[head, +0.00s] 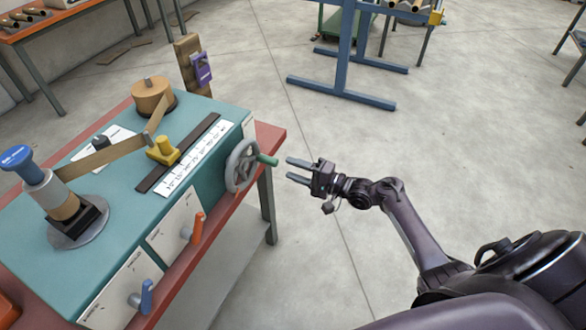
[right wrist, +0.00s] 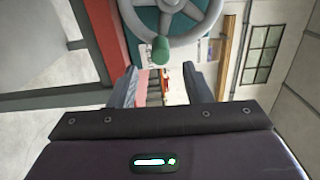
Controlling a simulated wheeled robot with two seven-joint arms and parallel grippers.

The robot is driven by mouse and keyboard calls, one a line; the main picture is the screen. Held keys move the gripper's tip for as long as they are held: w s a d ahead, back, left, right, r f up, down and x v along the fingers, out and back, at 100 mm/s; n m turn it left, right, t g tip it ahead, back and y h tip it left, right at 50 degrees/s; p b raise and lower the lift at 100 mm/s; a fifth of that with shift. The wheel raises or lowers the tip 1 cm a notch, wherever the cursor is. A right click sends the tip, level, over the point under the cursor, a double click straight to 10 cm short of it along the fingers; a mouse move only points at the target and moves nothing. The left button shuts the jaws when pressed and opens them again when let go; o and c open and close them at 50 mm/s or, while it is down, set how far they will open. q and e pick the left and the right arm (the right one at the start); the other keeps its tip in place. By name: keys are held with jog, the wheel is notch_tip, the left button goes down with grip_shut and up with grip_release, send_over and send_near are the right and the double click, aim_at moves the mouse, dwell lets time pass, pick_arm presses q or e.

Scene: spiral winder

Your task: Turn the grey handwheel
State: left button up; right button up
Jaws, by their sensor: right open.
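The grey handwheel (head: 241,166) is on the right-hand end face of the teal winder (head: 222,150). Its green handle (head: 268,160) sticks out to the right. In the right wrist view the handwheel (right wrist: 183,38) is at the top, with the green handle (right wrist: 161,50) pointing towards the camera, beyond the fingertips. My right gripper (head: 288,170) is open and empty, just right of the handle. Its fingers are apart from the handle, with a small gap between. In the right wrist view the handle lies between and ahead of the two fingers (right wrist: 160,72). My left gripper is not in view.
The winder stands on a red-edged bench (head: 272,140). Its front has an orange lever (head: 197,228) and a blue lever (head: 146,296). A yellow knob (head: 163,151) sits by a white scale on top. A blue stand (head: 345,60) is at the back. Floor right of the bench is clear.

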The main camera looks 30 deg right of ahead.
aim_at(277, 163)
jog(key=n+b, duration=1.3)
jog(key=n, duration=0.1)
jog(key=shift+w+a+f+b, duration=0.1)
jog(key=shift+b, duration=0.2)
jog(key=shift+w+a+r, duration=0.2)
jog(key=x, duration=0.7)
jog(key=shift+w+p, duration=0.1)
jog(key=shift+p, duration=0.2)
grip_shut()
